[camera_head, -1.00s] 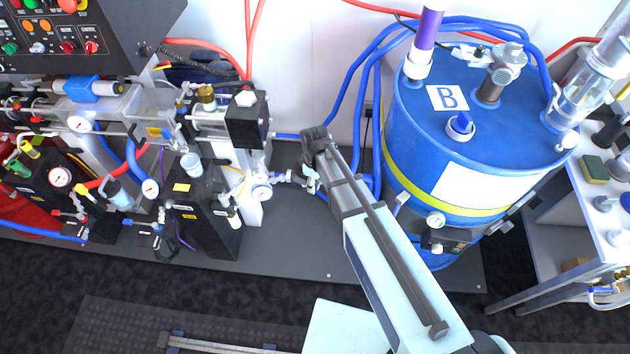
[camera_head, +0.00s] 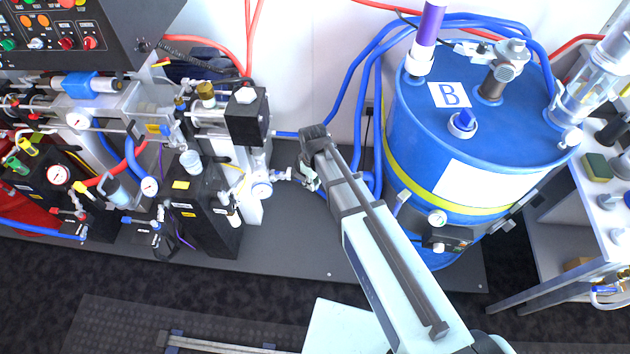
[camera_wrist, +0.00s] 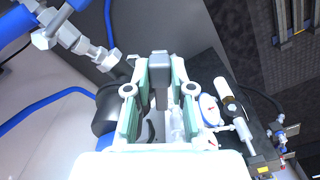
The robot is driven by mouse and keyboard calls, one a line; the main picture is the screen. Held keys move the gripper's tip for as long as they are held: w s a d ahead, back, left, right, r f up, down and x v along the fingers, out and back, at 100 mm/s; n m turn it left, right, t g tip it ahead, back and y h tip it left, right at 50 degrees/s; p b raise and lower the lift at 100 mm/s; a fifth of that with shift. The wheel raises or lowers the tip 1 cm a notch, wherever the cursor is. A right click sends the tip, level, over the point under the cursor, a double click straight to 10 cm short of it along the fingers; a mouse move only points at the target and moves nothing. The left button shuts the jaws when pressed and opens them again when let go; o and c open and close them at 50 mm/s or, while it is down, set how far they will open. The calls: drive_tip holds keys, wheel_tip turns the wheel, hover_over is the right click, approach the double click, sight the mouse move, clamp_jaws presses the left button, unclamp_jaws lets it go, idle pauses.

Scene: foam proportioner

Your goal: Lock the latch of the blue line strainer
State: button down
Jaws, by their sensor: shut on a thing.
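My gripper (camera_head: 309,179) is low beside the silver fittings (camera_head: 281,174) on the blue line, between the black pump unit and the blue drum. In the wrist view, the pale green fingers of my gripper (camera_wrist: 160,72) close around a small dark grey block (camera_wrist: 160,60), which seems to be the latch piece. The strainer body is mostly hidden behind the fingers and my wrist, and I cannot tell how the latch sits. Silver fittings also show at upper left in the wrist view (camera_wrist: 75,35).
The blue drum (camera_head: 455,155) marked B stands right of my arm. Blue hoses (camera_head: 365,100) run down behind my gripper. The black pump unit (camera_head: 205,215) and gauges stand to the left. Bare dark platform (camera_head: 290,245) lies in front.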

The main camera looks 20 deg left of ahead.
drive_tip(key=shift+s+a+m+b, duration=0.45)
drive_tip(key=shift+a+m+b, duration=0.1)
drive_tip(key=shift+m, duration=1.35)
drive_tip(key=shift+s+a+m+b, duration=0.4)
drive_tip(key=shift+a+m+b, duration=0.1)
drive_tip(key=shift+m, duration=1.4)
drive_tip(key=shift+s+a+m+b, duration=0.45)
drive_tip(key=shift+a+m+b, duration=0.1)
drive_tip(key=shift+m, duration=1.35)
drive_tip(key=c, duration=1)
unclamp_jaws()
wheel_tip(320, 180, up, 12)
